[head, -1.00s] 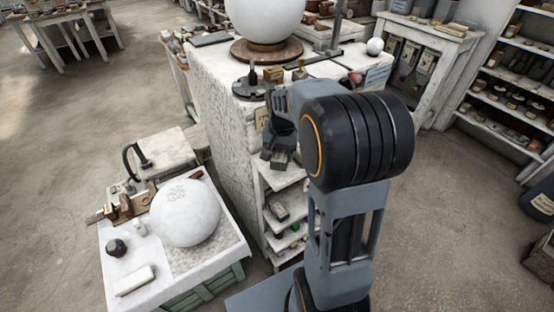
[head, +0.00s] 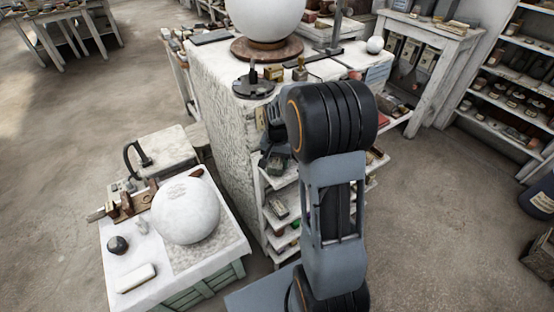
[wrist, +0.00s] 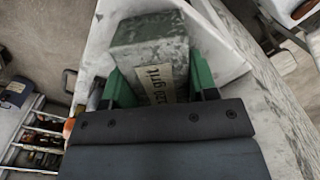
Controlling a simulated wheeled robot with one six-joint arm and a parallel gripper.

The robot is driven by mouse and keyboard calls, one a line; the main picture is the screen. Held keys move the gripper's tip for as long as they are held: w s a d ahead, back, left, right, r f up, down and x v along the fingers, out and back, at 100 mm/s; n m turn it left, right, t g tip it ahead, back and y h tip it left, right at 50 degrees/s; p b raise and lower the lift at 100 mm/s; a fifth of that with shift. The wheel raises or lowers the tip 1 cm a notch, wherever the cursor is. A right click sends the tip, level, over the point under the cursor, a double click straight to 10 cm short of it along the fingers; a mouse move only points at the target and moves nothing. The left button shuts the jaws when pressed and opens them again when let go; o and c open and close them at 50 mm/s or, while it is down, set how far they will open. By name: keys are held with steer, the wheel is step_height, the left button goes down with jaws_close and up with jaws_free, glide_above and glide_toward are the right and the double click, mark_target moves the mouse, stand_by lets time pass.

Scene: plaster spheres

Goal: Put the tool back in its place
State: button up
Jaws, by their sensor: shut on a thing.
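My gripper (wrist: 161,88) is shut on a grey, worn block (wrist: 150,45) with a paper label on its side; the label's lettering is only partly legible and seems to end in "grit". The green fingers press the block from left and right. In the head view my gripper (head: 274,150) hangs low beside the tall plaster-spattered bench, just above its open side shelves (head: 283,228), and my arm partly hides it. The block looks small and dark there. In the wrist view a pale surface lies behind the block; I cannot tell whether they touch.
A white sphere (head: 186,211) rests on a low plaster-covered table (head: 208,270) at left, with a dark knob and a white bar. A larger sphere (head: 268,15) stands on the bench's round wooden base. The shelves hold several small items.

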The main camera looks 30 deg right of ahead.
steer(key=o, duration=1.1)
steer(key=shift+c, duration=0.2)
step_height(320, 180, up, 12)
steer(key=s+a+n+t, duration=0.2)
steer(key=s+a+n, duration=0.2)
steer(key=s, duration=0.4)
steer(key=s+a+n+t, duration=0.2)
steer(key=s+a, duration=0.3)
steer(key=s, duration=0.3)
steer(key=shift+a+n, duration=0.3)
steer(key=shift+n, duration=0.6)
